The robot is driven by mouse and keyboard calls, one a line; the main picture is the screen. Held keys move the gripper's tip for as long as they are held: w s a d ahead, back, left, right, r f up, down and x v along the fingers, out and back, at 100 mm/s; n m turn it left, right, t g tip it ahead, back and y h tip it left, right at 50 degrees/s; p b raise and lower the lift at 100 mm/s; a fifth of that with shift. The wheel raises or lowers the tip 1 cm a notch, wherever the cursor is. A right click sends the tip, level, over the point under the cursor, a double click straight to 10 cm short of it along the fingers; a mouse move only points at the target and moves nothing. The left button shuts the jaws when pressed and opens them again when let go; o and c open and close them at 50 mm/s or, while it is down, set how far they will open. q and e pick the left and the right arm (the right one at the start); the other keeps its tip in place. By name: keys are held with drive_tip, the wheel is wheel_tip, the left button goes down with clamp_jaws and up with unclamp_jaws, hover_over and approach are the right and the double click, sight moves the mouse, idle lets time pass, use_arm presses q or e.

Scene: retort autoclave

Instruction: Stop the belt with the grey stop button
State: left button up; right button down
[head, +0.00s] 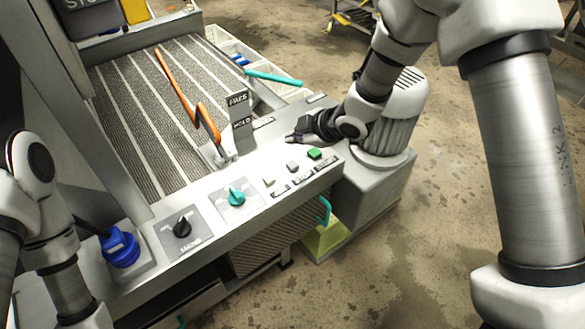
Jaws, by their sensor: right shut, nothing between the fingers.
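The grey stop button (292,166) is the middle one of three small square buttons on the sloped metal control panel (205,200). A green button (314,153) is to its right and a whitish button (268,181) to its left. My right gripper (294,138) is shut and empty, its dark fingers pointing left. It shows just above the grey and green buttons in the picture, apart from the grey one; its height over the panel is hard to tell. My left arm is at the left edge; its gripper is out of view.
The ribbed belt (145,105) lies behind the panel, with an orange lever (180,90) and a sign reading FREE and HOLD (240,112). A teal bar (272,78) is behind.

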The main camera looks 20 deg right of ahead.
sight(294, 165)
wheel_tip(294, 165, down, 6)
drive_tip(key=b, duration=0.4)
drive_tip(key=shift+r, duration=0.2)
drive_tip(key=shift+f, duration=0.25)
idle(0.7)
drive_tip(key=shift+f+b, duration=0.4)
drive_tip(key=shift+f, duration=0.05)
drive_tip(key=shift+f+b, duration=0.35)
drive_tip(key=shift+f, duration=0.15)
idle(0.5)
drive_tip(key=shift+r+p, duration=0.9)
drive_tip(key=shift+r, duration=0.05)
